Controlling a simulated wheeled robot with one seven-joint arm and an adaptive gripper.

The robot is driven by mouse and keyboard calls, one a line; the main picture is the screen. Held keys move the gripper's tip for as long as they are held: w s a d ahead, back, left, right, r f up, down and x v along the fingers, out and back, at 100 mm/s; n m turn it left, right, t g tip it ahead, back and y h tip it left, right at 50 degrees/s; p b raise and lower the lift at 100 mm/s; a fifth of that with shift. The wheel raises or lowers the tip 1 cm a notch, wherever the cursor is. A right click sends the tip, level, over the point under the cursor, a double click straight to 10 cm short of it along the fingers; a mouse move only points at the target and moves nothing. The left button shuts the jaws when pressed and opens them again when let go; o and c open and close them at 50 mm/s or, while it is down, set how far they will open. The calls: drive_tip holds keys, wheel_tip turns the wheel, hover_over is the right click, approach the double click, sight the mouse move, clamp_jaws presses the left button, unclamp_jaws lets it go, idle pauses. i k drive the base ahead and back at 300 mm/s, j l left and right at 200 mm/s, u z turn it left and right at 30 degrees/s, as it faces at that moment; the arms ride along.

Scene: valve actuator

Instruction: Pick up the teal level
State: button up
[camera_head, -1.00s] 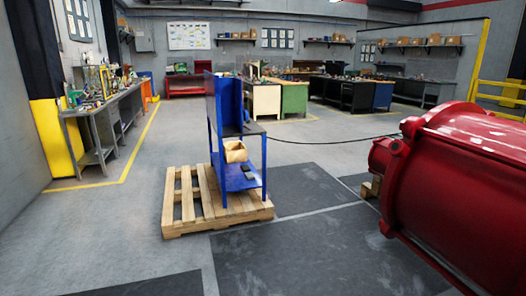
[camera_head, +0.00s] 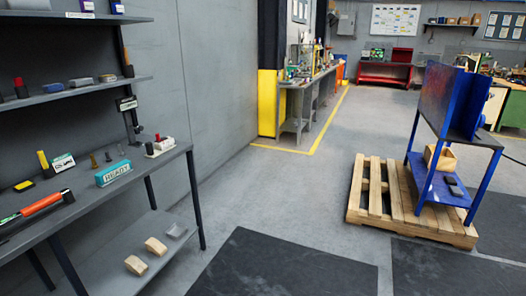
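A small teal block (camera_head: 113,173) with a pale label on its front lies near the front edge of the grey workbench (camera_head: 95,205) at the left of the head view. It is the only clearly teal thing on that bench, and it looks like the teal level, though I cannot be sure at this size. The label seems to read "READY". Nothing touches it that I can see. My gripper is not in view.
An orange tool (camera_head: 42,203), a white holder (camera_head: 160,147) and several small items share the bench. Shelves (camera_head: 80,90) rise behind it. A wooden pallet (camera_head: 400,205) with a blue stand (camera_head: 440,180) is at right.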

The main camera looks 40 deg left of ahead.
sight(104, 179)
drive_tip(key=u, duration=2.2)
drive_tip(key=i+l, duration=0.2)
drive_tip(key=i, duration=0.25)
drive_tip(key=i+l, duration=0.2)
drive_tip(key=i, duration=0.3)
drive_tip(key=i+l, duration=0.15)
drive_tip(key=i, duration=0.3)
drive_tip(key=i+l+u, duration=0.1)
drive_tip(key=i, duration=0.4)
drive_tip(key=i+l, duration=0.55)
drive_tip(key=i, duration=0.4)
